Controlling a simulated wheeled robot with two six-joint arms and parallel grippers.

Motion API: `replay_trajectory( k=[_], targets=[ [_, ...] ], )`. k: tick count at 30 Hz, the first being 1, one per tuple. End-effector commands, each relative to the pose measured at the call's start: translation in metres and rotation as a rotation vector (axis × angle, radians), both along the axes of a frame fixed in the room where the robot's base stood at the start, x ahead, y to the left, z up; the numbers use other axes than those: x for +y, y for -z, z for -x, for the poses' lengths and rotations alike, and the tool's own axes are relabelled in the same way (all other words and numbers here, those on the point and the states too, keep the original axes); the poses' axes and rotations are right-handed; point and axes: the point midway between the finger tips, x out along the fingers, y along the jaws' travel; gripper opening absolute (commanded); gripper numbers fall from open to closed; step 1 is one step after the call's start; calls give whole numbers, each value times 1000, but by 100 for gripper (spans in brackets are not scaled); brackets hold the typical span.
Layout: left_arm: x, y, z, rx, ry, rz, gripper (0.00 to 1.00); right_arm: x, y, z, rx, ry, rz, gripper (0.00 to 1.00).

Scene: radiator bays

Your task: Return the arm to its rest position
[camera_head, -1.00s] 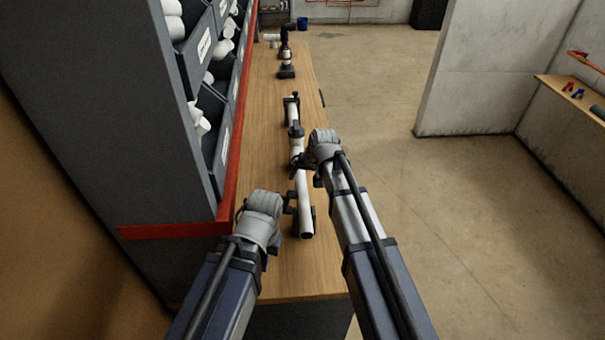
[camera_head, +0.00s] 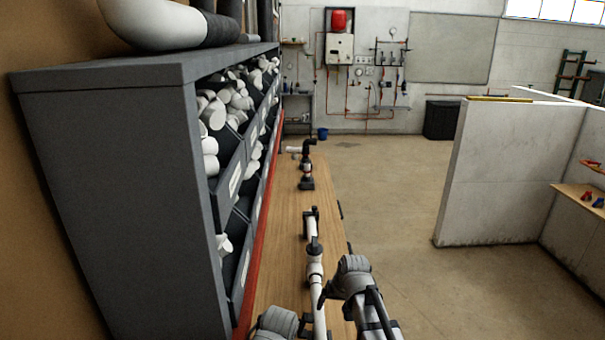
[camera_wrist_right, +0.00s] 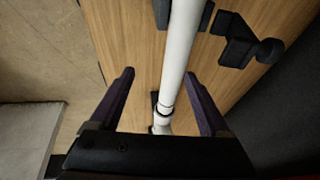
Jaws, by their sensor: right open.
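My right gripper (camera_head: 326,296) is beside the white pipe assembly (camera_head: 314,268) on the wooden bench. In the right wrist view, its two dark fingers (camera_wrist_right: 160,88) are spread apart. The white pipe (camera_wrist_right: 178,50) runs through the view between them, and I cannot tell how far below it lies. My left arm's grey wrist (camera_head: 277,322) is at the bottom edge of the head view, left of the pipe. Its fingers are too cut off to read.
A grey shelf unit (camera_head: 110,190) with bins of white fittings stands left of the bench (camera_head: 285,225). Black-ended tools or fittings (camera_head: 306,170) stand farther along it. A partition wall (camera_head: 490,175) is at right. The floor (camera_head: 390,200) between is clear.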

Motion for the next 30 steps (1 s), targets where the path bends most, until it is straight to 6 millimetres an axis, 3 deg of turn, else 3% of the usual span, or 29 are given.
replay_trajectory(
  k=[1, 3, 14, 20, 30],
  targets=[
    [0, 0, 0, 0, 0, 0, 0, -12, 3, 31, 30, 0, 20, 80],
    [0, 0, 0, 0, 0, 0, 0, -25, 6, 60, 73, -6, 48, 80],
    [0, 0, 0, 0, 0, 0, 0, -70, 13, 177, 251, -17, 147, 80],
    [0, 21, 0, 0, 0, 0, 0, -29, 34, 187, 284, -126, 193, 80],
    [0, 48, 0, 0, 1, 0, 0, 30, 61, 222, 329, -302, 279, 80]
  ],
)
